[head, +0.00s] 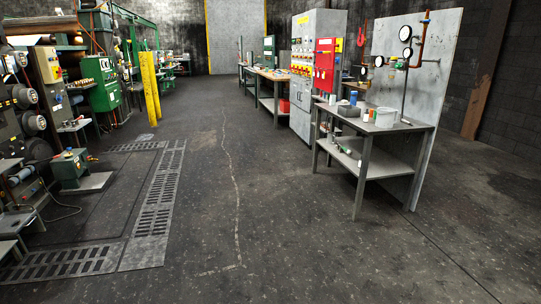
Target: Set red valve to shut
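I cannot make out the red valve with certainty. Copper-coloured pipework (421,40) with round gauges (405,33) is mounted on a grey upright panel (436,85) at the right, behind a workbench. Small coloured fittings (398,65) sit on the pipe there, too small to tell their type or setting. My gripper is not in view.
Machines and yellow posts (149,85) line the left. The middle floor is clear.

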